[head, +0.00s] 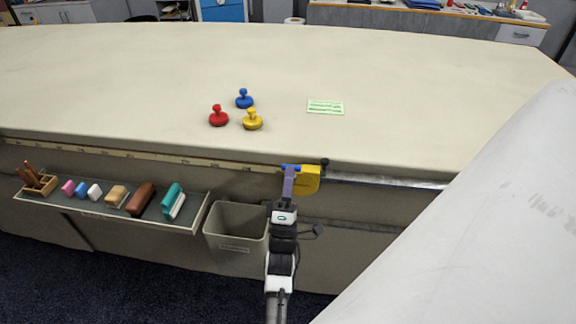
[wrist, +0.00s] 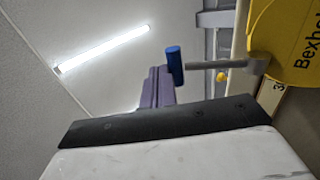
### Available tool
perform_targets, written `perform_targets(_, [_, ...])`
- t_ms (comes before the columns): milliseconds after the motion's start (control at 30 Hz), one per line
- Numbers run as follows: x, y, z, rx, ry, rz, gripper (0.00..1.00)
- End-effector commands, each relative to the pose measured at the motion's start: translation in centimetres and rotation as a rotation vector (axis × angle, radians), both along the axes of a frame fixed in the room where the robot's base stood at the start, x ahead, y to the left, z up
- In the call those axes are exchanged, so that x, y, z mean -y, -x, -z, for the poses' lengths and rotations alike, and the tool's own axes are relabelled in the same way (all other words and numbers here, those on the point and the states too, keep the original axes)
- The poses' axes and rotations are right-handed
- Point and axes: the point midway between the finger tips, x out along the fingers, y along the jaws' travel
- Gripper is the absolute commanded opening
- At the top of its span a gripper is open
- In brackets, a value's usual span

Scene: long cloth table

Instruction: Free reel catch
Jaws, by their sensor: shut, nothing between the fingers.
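A yellow reel (head: 309,178) hangs at the front edge of the table, with a dark knob at its upper right. A blue cylindrical grip (head: 291,167) sticks out to its left. In the wrist view the yellow reel body (wrist: 285,40) carries dark lettering, partly cut off by the frame, and the blue grip (wrist: 175,66) sits at the end of a grey lever (wrist: 215,65). My gripper (head: 289,178) is shut and empty, its purple fingers just below the blue grip. The purple fingers (wrist: 157,75) appear beside the blue grip; I cannot tell if they touch it.
Red (head: 218,117), blue (head: 244,99) and yellow (head: 253,121) knobbed pieces and a green card (head: 325,106) lie on the table (head: 420,90). A grey bin (head: 235,238) and a tray (head: 110,214) of erasers are on the table front. A large white surface (head: 490,220) fills the right.

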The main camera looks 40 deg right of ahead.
Motion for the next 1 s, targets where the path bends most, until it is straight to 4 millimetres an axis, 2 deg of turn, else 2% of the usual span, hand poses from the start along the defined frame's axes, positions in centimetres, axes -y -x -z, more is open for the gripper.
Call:
perform_targets(433, [2.0, -1.7, -1.8, 0.001, 0.000, -0.001, 0.00])
perform_targets(1000, [2.8, -2.4, -2.3, 0.000, -0.001, -0.001, 0.00])
